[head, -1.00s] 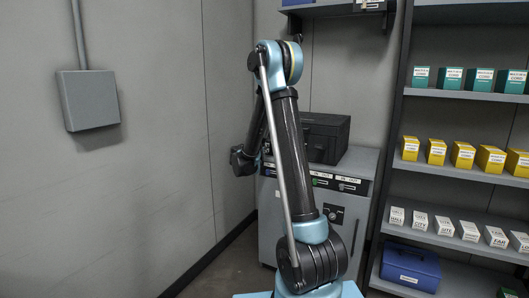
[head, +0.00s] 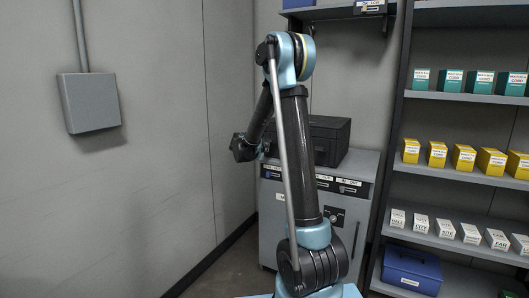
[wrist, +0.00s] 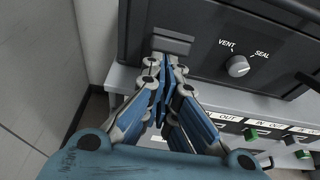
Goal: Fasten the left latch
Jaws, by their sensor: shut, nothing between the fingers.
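In the wrist view, a dark case (wrist: 205,22) stands on the light cabinet, with a grey latch (wrist: 172,44) on the left of its front face. My gripper (wrist: 161,66) is shut with nothing between its fingers. Its fingertips are just below the latch in the picture; I cannot tell whether they touch it. To the right of the latch is a round knob (wrist: 238,66) with the labels VENT and SEAL. In the head view, the case (head: 329,137) sits on the cabinet, partly behind my arm, and the gripper does not show clearly.
The grey cabinet (head: 345,210) has a front strip with IN and OUT labels and green parts. A wall (head: 150,190) stands close on the left. Shelves with teal, yellow and white boxes (head: 464,158) and a blue case (head: 411,269) stand on the right.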

